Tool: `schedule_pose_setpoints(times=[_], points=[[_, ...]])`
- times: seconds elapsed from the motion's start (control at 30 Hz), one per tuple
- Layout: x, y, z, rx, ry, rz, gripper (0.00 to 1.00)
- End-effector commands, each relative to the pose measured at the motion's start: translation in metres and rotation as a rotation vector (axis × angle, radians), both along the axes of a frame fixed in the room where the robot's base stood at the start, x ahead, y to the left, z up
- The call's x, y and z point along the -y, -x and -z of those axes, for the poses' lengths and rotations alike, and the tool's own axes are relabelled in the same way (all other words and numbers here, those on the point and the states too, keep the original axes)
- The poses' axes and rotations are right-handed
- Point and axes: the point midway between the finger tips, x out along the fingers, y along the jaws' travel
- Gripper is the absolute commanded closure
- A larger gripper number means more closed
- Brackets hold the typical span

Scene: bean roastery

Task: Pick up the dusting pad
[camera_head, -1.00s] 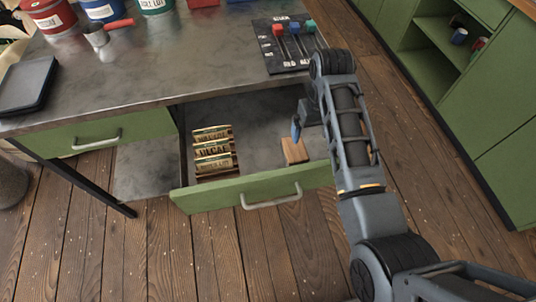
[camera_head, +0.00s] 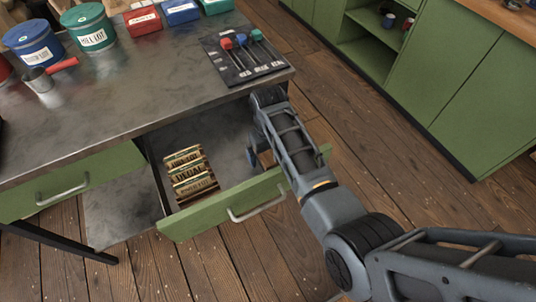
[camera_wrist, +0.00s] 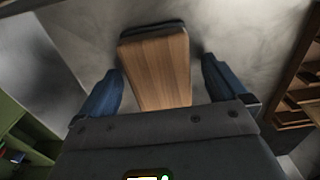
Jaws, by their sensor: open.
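The dusting pad (camera_wrist: 158,70) shows in the wrist view as a wooden block with a dark layer along its far edge. It lies on the grey floor of the open drawer (camera_head: 225,210). My gripper (camera_wrist: 163,85) is open, with one blue finger on each side of the block.
A wooden rack of labelled packets (camera_head: 190,175) stands in the drawer, left of my gripper. A lever panel (camera_head: 243,55) sits on the worktop above. Coloured tins (camera_head: 90,27) and a red-handled scoop (camera_head: 42,78) stand further left. Green cabinets (camera_head: 450,90) are at right.

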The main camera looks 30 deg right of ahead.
Motion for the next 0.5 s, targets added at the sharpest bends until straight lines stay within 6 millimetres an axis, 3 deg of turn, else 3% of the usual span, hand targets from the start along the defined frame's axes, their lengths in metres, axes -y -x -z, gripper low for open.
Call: schedule_pose_setpoints(times=[0.27,0.5], points=[[-0.0002,-0.0001,0.0036,0.000,0.000,0.000,0.01],[-0.0001,0.0000,0.0035,0.000,0.000,0.000,0.23]])
